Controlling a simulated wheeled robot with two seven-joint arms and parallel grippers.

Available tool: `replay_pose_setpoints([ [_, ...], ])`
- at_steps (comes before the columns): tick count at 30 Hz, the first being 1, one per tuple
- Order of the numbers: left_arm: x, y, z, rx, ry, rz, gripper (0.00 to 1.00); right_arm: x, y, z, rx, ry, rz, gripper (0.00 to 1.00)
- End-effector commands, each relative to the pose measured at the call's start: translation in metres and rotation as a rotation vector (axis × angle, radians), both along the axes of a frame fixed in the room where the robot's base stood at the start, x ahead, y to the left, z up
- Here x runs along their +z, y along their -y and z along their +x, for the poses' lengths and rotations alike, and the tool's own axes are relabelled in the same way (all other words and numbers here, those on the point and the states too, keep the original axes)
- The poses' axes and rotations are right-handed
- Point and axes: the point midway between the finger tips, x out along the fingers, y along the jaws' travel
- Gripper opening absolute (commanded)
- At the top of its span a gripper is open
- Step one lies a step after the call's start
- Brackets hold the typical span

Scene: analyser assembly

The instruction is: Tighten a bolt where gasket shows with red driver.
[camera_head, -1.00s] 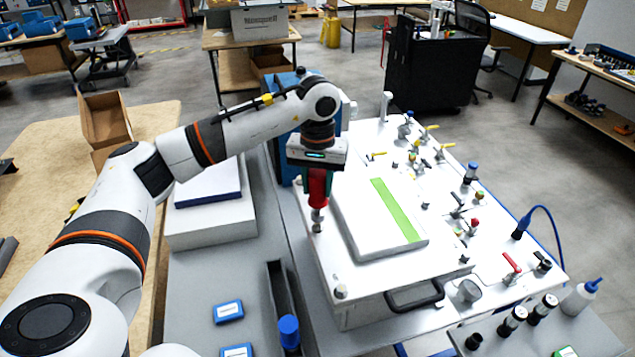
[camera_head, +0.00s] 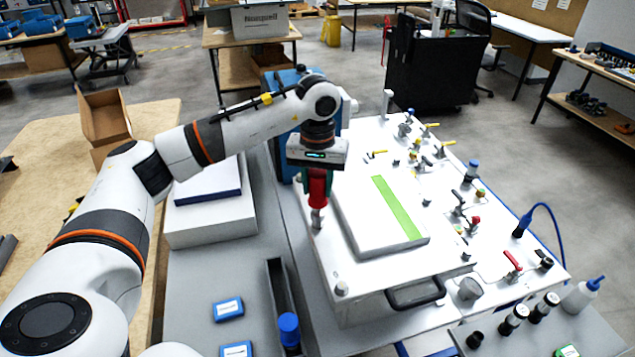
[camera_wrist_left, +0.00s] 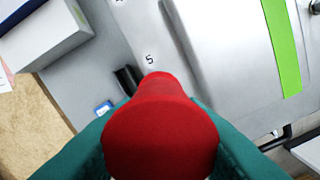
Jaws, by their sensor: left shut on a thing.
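My left gripper (camera_head: 317,178) is shut on the red driver (camera_head: 318,190), which points straight down. The driver's tip is at the left edge of the white analyser panel (camera_head: 360,290), at a bolt position beside the raised white cover with a green stripe (camera_head: 397,208). The bolt under the tip is hidden by the driver. Another bolt (camera_head: 341,289) shows at the panel's front left corner. In the left wrist view the red driver handle (camera_wrist_left: 160,130) fills the middle, between the green fingers. I cannot make out any gasket. My right gripper is not in view.
A blue-handled driver (camera_head: 289,328) stands in a dark holder on the grey bench. Small blue boxes (camera_head: 228,309) lie left of it. Valves with coloured handles (camera_head: 512,261) crowd the panel's right side. A black handle (camera_head: 415,297) juts from the front.

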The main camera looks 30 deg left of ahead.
Motion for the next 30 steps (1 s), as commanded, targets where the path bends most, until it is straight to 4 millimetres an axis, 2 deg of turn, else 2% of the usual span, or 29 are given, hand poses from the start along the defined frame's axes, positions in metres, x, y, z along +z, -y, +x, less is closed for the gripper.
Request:
replay_pose_setpoints([
  [30, -0.014, 0.0, 0.0, 0.0, 0.0, 0.0, 0.0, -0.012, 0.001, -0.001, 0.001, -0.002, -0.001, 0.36],
])
